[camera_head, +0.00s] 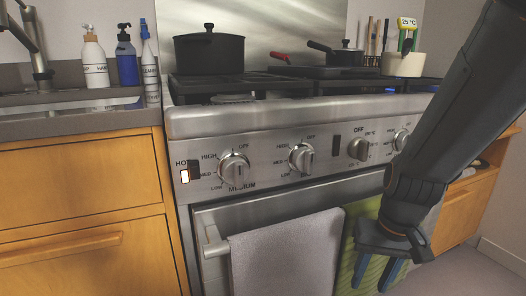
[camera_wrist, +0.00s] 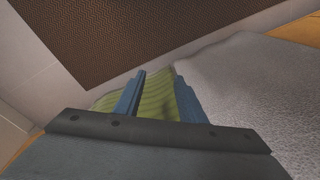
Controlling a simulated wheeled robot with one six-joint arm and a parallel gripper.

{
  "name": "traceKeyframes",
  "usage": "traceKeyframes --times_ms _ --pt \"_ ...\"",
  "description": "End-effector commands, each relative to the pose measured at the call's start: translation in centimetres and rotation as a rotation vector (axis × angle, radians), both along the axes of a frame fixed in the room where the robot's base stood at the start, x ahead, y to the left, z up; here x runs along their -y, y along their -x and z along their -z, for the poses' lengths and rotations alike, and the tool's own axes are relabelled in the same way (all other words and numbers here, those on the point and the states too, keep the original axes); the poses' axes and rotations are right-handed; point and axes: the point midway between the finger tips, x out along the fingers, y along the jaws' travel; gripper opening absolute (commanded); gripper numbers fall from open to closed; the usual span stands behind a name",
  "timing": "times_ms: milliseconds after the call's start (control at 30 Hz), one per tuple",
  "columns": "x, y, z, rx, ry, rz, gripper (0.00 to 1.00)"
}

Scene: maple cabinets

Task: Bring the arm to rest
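My gripper (camera_head: 377,274) hangs at the lower right of the head view, in front of the oven door, with its blue fingers pointing down. The fingers are apart with nothing between them. The wrist view also shows my gripper (camera_wrist: 160,95) open and empty. A green striped towel (camera_head: 369,240) hangs on the oven front behind the gripper; it shows beyond the fingers in the wrist view (camera_wrist: 155,94). I cannot tell whether the fingers touch it. My dark arm comes down from the upper right and covers part of the stove front.
A grey towel (camera_head: 285,255) hangs left of the green one on the oven handle (camera_head: 214,243). Stove knobs (camera_head: 234,168) stick out above. A black pot (camera_head: 209,52) and pans (camera_head: 335,58) stand on the stove. Bottles (camera_head: 95,60) stand by the sink. A dark patterned mat (camera_wrist: 150,35) lies on the floor.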

Motion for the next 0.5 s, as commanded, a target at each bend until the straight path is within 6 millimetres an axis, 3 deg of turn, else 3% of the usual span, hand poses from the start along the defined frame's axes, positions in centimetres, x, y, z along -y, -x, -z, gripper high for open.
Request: traceKeyframes --times_ms 267,500 --pt "-4.0 -1.9 -0.5 0.144 0.098 -0.188 0.37" --pt "-8.8 -0.4 -1.7 0.118 0.069 -0.286 0.37"
